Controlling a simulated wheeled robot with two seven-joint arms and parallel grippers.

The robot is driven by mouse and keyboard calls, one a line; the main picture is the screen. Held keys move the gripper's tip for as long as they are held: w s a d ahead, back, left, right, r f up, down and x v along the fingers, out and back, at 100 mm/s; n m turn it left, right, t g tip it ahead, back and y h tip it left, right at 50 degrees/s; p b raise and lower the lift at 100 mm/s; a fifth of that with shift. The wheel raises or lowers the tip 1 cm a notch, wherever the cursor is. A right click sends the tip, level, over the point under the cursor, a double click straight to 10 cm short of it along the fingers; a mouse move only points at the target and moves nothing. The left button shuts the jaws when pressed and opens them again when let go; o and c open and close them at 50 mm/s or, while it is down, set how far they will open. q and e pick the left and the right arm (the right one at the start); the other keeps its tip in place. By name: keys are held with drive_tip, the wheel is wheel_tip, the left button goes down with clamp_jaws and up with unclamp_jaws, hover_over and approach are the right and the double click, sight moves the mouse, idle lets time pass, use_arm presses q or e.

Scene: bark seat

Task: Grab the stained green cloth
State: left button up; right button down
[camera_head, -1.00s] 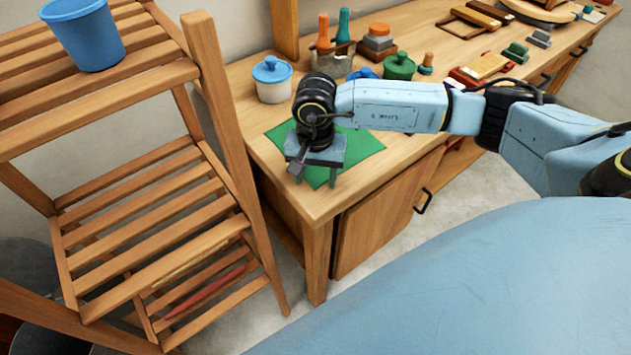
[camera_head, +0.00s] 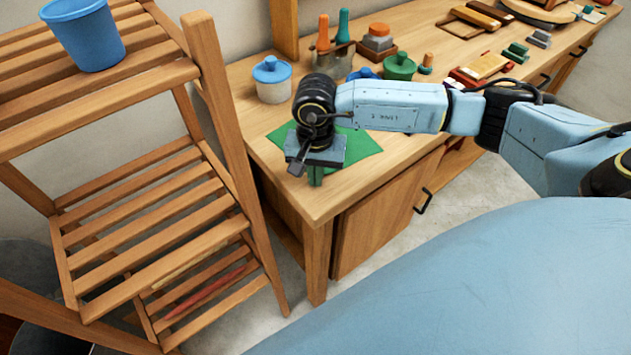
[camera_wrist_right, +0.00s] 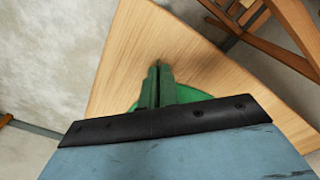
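The green cloth (camera_head: 361,148) lies on the near left end of the wooden workbench, partly hidden under my right gripper and wrist. I cannot make out stains on it. My right gripper (camera_head: 315,182) points down at the cloth's near part with its fingers together. My left gripper is not in view.
The workbench (camera_head: 320,205) holds a white pot with a blue lid (camera_head: 272,80), a green lidded pot (camera_head: 399,67) and several tools behind my right arm. A slatted wooden shelf (camera_head: 150,215) stands close on the left, with a blue cup (camera_head: 85,35) on top.

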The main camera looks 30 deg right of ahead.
wheel_tip(320, 180, up, 12)
drive_tip(key=p, duration=0.6)
wheel_tip(320, 180, up, 18)
drive_tip(key=p, duration=0.8)
drive_tip(key=shift+p, duration=0.35)
